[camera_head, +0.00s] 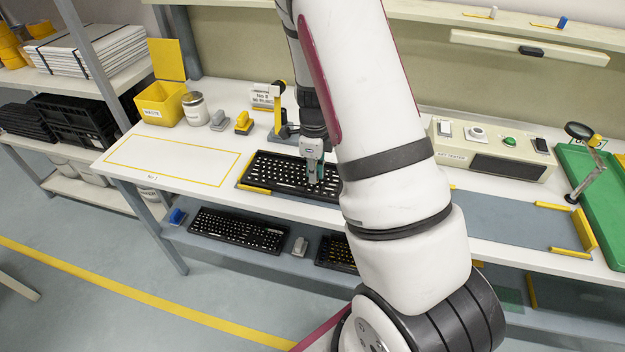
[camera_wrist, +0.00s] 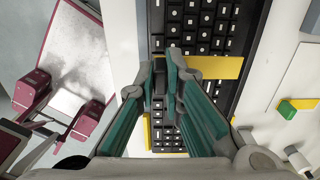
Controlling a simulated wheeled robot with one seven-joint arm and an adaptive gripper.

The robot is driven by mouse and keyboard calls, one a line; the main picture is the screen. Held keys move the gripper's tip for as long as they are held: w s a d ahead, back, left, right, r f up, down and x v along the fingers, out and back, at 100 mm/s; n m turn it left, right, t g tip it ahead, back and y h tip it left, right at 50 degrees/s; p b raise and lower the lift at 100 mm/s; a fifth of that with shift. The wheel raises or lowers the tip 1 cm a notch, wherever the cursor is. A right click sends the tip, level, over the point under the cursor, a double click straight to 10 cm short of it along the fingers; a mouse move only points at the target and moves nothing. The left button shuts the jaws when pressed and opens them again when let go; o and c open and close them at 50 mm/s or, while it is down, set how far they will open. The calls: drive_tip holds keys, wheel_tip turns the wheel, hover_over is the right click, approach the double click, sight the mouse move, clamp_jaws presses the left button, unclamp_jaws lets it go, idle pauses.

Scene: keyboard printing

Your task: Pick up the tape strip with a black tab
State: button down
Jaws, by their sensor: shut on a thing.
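My gripper (camera_head: 314,178) points down over the black keyboard (camera_head: 285,170) on the bench. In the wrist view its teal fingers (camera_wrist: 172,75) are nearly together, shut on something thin. A yellow strip (camera_wrist: 215,67), which looks like the tape strip, runs out to the right from the fingertips across the keyboard's keys (camera_wrist: 205,27). I cannot tell whether the strip touches the keys.
An upright yellow-armed stand (camera_head: 279,110) and a small sign stand behind the keyboard. A yellow bin (camera_head: 161,103), a jar (camera_head: 195,107) and a tester box (camera_head: 490,150) line the bench back. A clear outlined white area (camera_head: 170,160) lies left. My arm hides the middle of the bench.

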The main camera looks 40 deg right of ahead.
drive_tip(key=s+a, duration=0.2)
drive_tip(key=s, duration=0.5)
drive_tip(key=s+a+r+b, duration=0.1)
drive_tip(key=s, duration=0.7)
drive_tip(key=shift+s+a, duration=0.25)
drive_tip(key=shift+a, duration=0.15)
drive_tip(key=shift+r, duration=0.15)
wheel_tip(320, 180, up, 9)
drive_tip(key=w+d+p, duration=0.1)
drive_tip(key=p, duration=0.7)
drive_tip(key=shift+w+d, duration=0.15)
drive_tip(key=shift+d, duration=0.15)
